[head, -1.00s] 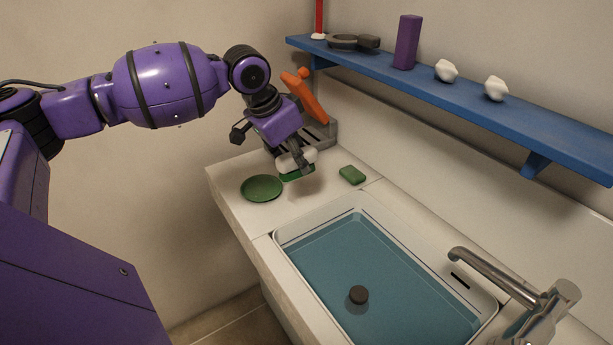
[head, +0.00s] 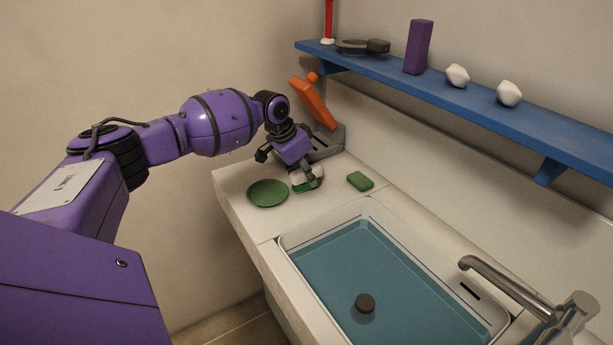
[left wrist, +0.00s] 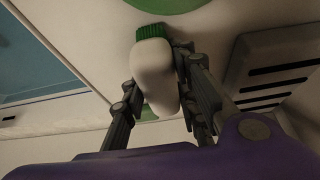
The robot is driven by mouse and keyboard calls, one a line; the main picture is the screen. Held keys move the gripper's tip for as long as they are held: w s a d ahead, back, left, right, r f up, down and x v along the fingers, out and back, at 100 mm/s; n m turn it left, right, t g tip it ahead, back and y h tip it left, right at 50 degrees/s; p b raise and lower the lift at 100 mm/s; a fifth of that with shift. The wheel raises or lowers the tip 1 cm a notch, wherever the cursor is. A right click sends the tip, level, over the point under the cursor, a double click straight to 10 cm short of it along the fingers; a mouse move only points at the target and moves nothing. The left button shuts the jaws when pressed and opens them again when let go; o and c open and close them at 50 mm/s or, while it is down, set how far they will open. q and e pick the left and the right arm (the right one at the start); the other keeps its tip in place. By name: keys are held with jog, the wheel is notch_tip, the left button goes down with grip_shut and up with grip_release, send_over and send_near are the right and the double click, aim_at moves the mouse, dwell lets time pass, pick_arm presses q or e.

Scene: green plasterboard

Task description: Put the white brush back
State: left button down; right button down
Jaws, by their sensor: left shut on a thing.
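The white brush (left wrist: 154,72) with green bristles (left wrist: 152,32) is between the two fingers of my left gripper (left wrist: 155,95), which is shut on it. In the head view my left gripper (head: 308,179) holds the brush low over the counter's far end, between a green plate and a green sponge. It covers much of the brush there; only a little white and green shows. I cannot tell whether the bristles touch the counter. A grey slotted rack (head: 327,143) stands just behind the gripper; it also shows at right in the left wrist view (left wrist: 272,68). My right gripper is out of view.
The green plate (head: 267,193) lies left of the gripper and the green sponge (head: 360,181) right. An orange board (head: 312,103) leans in the rack. A blue shelf (head: 450,91) with several items overhangs. The water-filled sink (head: 370,270) and tap (head: 510,285) are nearer.

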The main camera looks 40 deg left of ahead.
pick_arm(q)
jog(key=shift+f, duration=0.2)
jog(key=shift+f, duration=0.2)
jog(key=c, duration=1.4)
grip_release()
jog(key=v, duration=1.2)
jog(key=shift+r+p, duration=0.15)
jog(key=shift+p, duration=0.2)
